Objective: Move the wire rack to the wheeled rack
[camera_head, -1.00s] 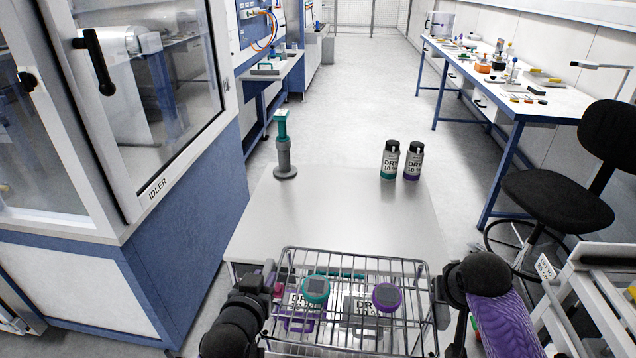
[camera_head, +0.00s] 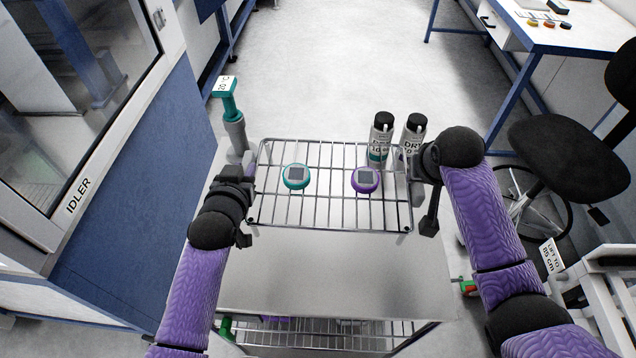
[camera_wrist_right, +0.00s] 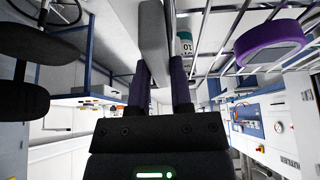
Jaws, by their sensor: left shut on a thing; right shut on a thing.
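The wire rack (camera_head: 330,212) is a silver grid held level between my two grippers, over the steel top (camera_head: 330,270). A teal round device (camera_head: 296,177) and a purple round device (camera_head: 366,180) sit on it. My left gripper (camera_head: 246,186) is shut on its left side and my right gripper (camera_head: 418,172) on its right side. In the right wrist view the fingers close on a grey bar (camera_wrist_right: 152,40), with the purple device beside it. I cannot tell whether the rack touches the top. Which thing is the wheeled rack is unclear.
Two labelled bottles (camera_head: 380,138) stand behind the rack's far edge, and a teal-and-grey post (camera_head: 233,125) stands at its far left corner. Another wire shelf (camera_head: 330,335) shows below the steel top. A white frame (camera_head: 590,290) and black chair (camera_head: 570,160) are right; the idler cabinet (camera_head: 100,180) is left.

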